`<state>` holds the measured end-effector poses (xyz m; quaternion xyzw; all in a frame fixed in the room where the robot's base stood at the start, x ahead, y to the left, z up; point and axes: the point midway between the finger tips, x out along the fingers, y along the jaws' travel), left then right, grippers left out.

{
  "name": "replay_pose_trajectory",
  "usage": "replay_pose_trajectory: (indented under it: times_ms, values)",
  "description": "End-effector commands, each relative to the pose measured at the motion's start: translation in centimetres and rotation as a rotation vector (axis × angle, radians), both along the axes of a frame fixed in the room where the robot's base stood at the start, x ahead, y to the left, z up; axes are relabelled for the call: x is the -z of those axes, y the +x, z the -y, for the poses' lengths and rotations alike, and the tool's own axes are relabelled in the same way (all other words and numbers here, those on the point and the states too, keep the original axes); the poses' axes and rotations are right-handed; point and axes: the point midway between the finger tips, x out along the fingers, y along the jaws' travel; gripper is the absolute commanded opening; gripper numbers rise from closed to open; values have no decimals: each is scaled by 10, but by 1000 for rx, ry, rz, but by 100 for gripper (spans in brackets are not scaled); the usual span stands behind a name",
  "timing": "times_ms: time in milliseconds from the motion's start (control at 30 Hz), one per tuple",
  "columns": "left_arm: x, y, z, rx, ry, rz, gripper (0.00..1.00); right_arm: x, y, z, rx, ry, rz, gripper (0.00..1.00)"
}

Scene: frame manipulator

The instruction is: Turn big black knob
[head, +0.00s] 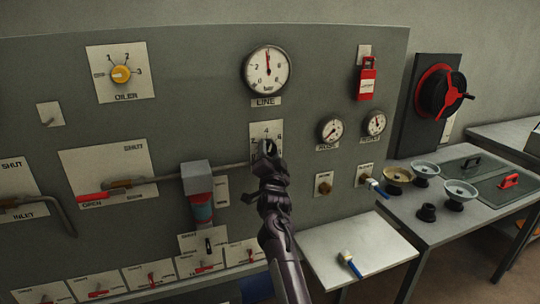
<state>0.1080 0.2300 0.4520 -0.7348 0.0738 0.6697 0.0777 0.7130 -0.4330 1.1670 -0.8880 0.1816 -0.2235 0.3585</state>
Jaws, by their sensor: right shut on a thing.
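The black knob (270,146) sits on a white plate (259,127) with number marks, below the large LINE gauge (267,72). My right gripper (267,151) is at the front of this plate and shut on the knob. The gripper and its arm, which comes up from the bottom, hide most of the knob and the lower part of the plate. The knob's pointer direction cannot be told. My left gripper is not in view.
Left of my gripper, a grey block (196,177) on a pipe juts from the panel. A light shelf (372,262) and a bench with small dishes (455,194) stand at right.

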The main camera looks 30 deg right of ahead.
Motion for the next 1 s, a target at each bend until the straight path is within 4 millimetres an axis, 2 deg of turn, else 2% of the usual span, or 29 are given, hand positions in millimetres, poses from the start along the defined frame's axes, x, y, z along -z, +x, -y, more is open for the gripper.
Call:
replay_pose_trajectory:
  times_ms: [400, 1000]
  values:
    - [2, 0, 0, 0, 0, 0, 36, 1, 0, -1, 0, 208, 47, 24]
    - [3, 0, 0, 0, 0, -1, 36, 0, 0, -1, 1, 243, 55, 24]
